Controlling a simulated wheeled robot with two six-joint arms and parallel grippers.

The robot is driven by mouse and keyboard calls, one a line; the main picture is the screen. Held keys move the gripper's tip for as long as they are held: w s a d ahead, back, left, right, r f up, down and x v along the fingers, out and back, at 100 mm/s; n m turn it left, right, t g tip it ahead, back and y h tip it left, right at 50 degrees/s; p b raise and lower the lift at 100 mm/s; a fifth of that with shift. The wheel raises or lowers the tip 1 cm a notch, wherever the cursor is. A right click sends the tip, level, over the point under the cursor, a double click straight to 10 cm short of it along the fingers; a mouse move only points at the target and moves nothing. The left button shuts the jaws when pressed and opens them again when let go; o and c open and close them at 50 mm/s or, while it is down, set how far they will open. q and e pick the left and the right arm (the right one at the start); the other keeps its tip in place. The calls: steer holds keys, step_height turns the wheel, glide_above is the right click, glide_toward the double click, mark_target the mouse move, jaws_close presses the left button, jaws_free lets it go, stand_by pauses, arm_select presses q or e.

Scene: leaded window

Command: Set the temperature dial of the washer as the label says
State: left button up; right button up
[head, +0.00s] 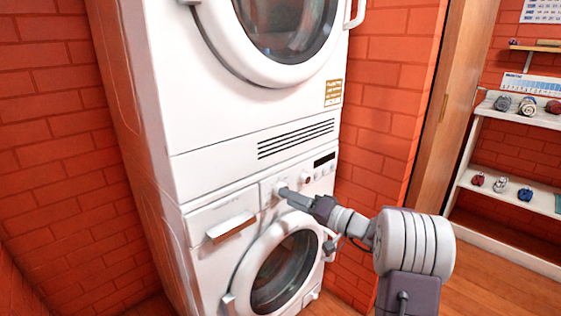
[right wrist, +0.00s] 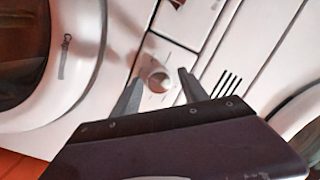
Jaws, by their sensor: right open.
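The white washer (head: 200,262) is the lower of two stacked machines, with a round glass door (head: 285,272). In the right wrist view, a pale round dial (right wrist: 157,79) stands out from its white front panel. My right gripper (right wrist: 159,84) is open, with one finger on each side of the dial; I cannot tell whether they touch it. In the head view my right gripper (head: 287,194) reaches the control panel from the right and largely covers the dial. A small gold-brown label (head: 333,93) is on the upper machine; its text is too small to read. My left gripper is not in view.
A drawer handle (head: 231,227) juts out left of the control panel. A dark display (head: 324,160) and a small reddish knob (head: 308,180) are to the right of the dial. White shelves (head: 520,184) with small items stand at the far right. Brick walls flank the machines.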

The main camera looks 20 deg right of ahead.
mark_target(308, 181)
steer(key=s+d+m+t+h+p, duration=0.15)
steer(key=d+m+h, duration=0.25)
steer(key=d, duration=0.8)
steer(key=shift+n, duration=0.3)
steer(key=b+x, duration=0.2)
steer(key=x, duration=0.5)
steer(key=shift+w+a+f, duration=0.1)
steer(key=shift+w+a, duration=0.1)
steer(key=shift+a, duration=0.05)
steer(key=shift+w+a, duration=0.1)
steer(key=shift+w, duration=0.3)
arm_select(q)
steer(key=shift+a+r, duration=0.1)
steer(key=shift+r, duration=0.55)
arm_select(e)
jaws_close()
